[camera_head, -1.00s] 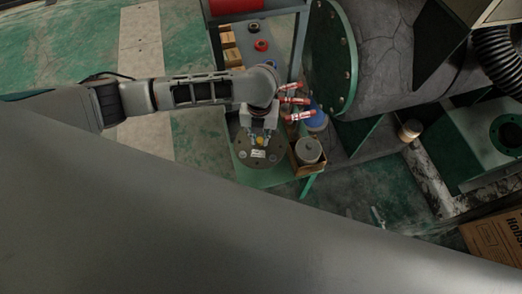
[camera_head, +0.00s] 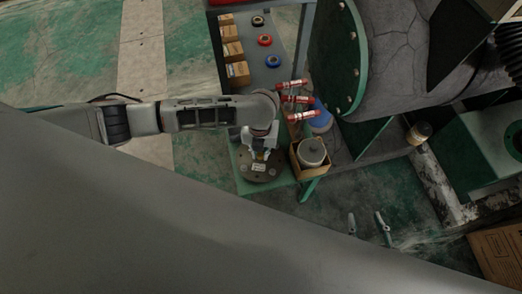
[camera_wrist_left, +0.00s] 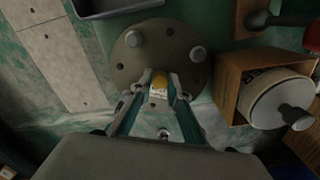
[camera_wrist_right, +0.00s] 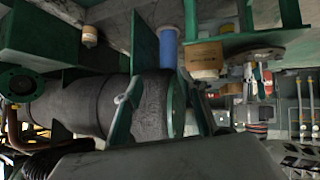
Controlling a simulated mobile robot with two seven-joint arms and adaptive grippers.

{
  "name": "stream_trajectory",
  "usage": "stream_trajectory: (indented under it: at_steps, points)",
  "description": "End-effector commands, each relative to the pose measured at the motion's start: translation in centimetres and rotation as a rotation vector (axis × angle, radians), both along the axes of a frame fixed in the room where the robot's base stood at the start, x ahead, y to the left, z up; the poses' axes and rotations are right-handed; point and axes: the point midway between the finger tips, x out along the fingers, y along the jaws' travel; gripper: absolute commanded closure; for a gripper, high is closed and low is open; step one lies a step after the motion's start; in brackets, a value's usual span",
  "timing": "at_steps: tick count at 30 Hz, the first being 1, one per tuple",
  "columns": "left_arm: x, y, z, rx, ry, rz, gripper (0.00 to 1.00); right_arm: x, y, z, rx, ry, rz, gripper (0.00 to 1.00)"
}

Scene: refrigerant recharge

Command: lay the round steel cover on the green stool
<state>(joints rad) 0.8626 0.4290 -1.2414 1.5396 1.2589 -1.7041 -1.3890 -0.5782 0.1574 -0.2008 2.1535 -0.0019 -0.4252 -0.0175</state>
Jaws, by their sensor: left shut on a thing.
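My left gripper (camera_head: 262,153) is shut on the round steel cover (camera_head: 262,172) at its yellow-marked middle. The left wrist view shows the grey disc with bolt-like knobs (camera_wrist_left: 135,70) and the closed fingers (camera_wrist_left: 160,93). The cover hangs level over the near part of the green stool (camera_head: 309,188), beside a wooden box. In the right wrist view, which looks upside down, the cover (camera_wrist_right: 256,54) is close to the stool's green top (camera_wrist_right: 235,42); I cannot tell whether they touch. My right gripper (camera_wrist_right: 160,95) shows its two fingers wide apart, empty, away from the stool.
The wooden box (camera_head: 297,163) holds a grey lidded canister (camera_head: 312,151). Red-and-white valves or canisters (camera_head: 295,99) and a blue cylinder (camera_head: 321,121) stand just behind. A grey shelf (camera_head: 285,70) carries cartons and coloured rings. A large grey tank (camera_head: 400,50) is at the right.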

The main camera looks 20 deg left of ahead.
Motion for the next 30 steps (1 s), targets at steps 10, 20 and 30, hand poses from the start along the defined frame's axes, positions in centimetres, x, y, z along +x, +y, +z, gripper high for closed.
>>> stream_trajectory:
  at_steps: [10,20,30]
  points:
    - [0.1,0.1,0.1,0.001,-0.002,0.001,0.67,-0.3,0.0,0.0,0.0,0.004,0.002,0.6]
    - [0.0,0.1,0.1,0.001,-0.002,0.001,0.67,-0.5,0.1,-0.5,0.002,0.015,-0.003,0.6]
    - [0.5,0.1,5.7,0.001,-0.013,0.001,0.67,0.4,-0.5,1.5,-0.005,-0.01,-0.018,0.6]
